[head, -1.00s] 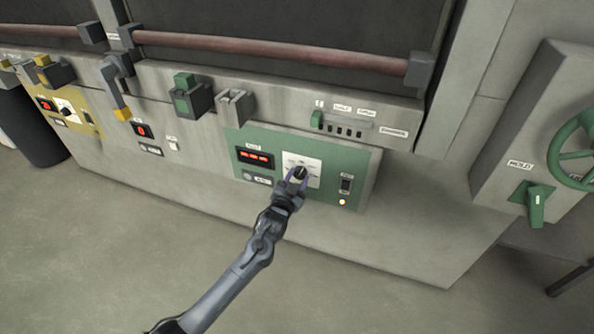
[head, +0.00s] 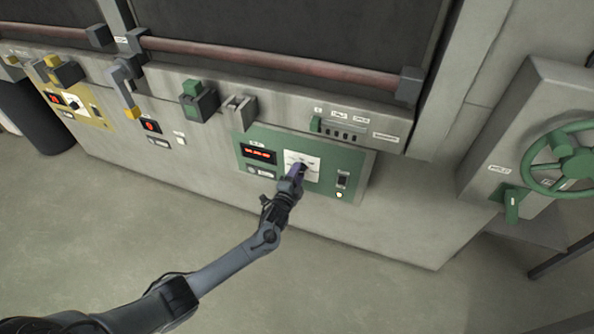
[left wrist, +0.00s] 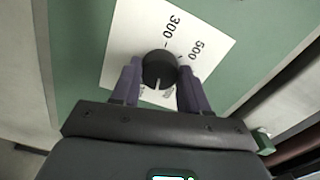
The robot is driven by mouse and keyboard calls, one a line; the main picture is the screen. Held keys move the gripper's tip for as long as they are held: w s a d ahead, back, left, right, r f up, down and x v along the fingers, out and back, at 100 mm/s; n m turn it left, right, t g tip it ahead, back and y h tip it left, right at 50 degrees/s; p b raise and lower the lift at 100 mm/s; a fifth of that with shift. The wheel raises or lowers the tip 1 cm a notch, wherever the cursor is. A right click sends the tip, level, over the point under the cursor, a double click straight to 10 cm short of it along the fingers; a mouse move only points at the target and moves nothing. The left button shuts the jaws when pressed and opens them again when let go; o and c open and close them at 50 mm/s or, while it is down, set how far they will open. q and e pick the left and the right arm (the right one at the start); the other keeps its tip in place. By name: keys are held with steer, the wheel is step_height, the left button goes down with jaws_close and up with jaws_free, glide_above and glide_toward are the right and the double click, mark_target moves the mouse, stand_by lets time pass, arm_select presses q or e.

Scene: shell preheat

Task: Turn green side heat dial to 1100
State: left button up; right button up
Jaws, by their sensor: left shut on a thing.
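The green side control panel (head: 325,188) is on the front of the machine. My left gripper (left wrist: 157,84) is shut on the dial, one purple finger on each side. In the head view the left gripper (head: 299,172) covers most of the dial. A white line on the dial points down toward the gripper palm. The red display (head: 259,154) is lit but too small to read. My right gripper is out of view.
A lit lamp and black switch (head: 342,181) sit right of the dial. A row of small slots (head: 345,133) lies above. A yellow panel (head: 88,108) is at the left, and a green handwheel (head: 566,160) at the right. The floor in front is clear.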

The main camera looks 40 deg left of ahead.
arm_select(q)
steer(key=m+p, duration=0.2)
steer(key=m, duration=0.2)
steer(key=shift+m, duration=0.3)
stand_by(0.5)
steer(key=o, duration=1.1)
steer(key=shift+c, duration=0.2)
steer(key=p+v, duration=0.4)
steer(key=v, duration=0.6)
steer(key=shift+s+d, duration=0.15)
steer(key=shift+s, duration=0.25)
